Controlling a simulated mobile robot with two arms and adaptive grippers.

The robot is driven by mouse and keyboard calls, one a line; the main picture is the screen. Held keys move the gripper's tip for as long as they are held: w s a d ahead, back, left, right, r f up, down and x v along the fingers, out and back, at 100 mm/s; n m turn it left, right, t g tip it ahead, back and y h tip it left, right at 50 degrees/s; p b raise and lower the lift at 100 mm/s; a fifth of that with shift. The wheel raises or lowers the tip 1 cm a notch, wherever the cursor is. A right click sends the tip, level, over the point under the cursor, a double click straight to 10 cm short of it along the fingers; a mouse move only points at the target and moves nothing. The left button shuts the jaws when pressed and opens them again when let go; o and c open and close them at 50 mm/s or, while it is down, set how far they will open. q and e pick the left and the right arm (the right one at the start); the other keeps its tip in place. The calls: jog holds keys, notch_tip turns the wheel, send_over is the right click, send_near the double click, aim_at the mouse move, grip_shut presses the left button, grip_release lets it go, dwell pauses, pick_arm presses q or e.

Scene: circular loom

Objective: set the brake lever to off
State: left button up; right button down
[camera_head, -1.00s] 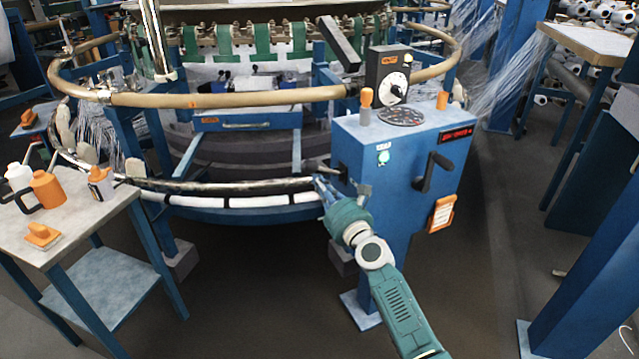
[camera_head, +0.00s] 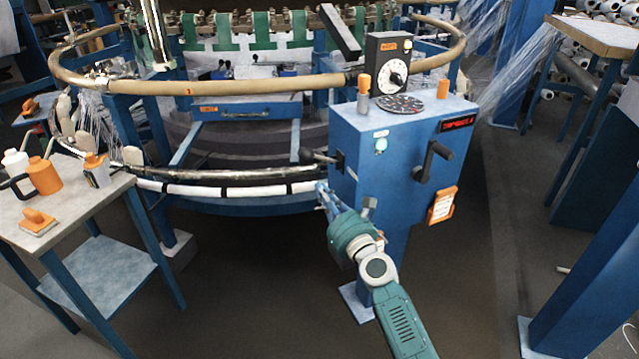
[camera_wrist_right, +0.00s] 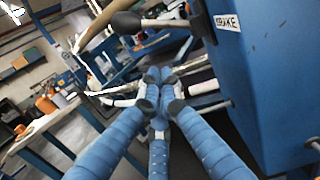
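The brake lever (camera_wrist_right: 127,22) has a black knob on a metal rod and sticks out leftwards from the blue control cabinet, near a white BRAKE label (camera_wrist_right: 227,23). The lever also shows in the head view (camera_head: 322,157), at the cabinet's left side. My right gripper (camera_head: 321,189) is just below the lever, beside the cabinet's left side, apart from it. In the right wrist view its blue fingers (camera_wrist_right: 161,76) are drawn together with nothing seen between them, and the knob is above and left of them. My left gripper is not in view.
The blue cabinet (camera_head: 390,150) carries a black crank (camera_head: 431,161), a dial box (camera_head: 387,65) and an orange tag (camera_head: 442,205). The loom's ring (camera_head: 230,88) lies behind. The floor between is clear.

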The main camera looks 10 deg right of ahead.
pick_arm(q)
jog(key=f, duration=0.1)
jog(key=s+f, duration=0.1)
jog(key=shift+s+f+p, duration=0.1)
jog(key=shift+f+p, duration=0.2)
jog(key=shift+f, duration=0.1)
pick_arm(e)
jog(key=v, duration=0.6)
jog(key=shift+s, duration=0.3)
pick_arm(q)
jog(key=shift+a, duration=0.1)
pick_arm(e)
jog(key=shift+d, duration=0.15)
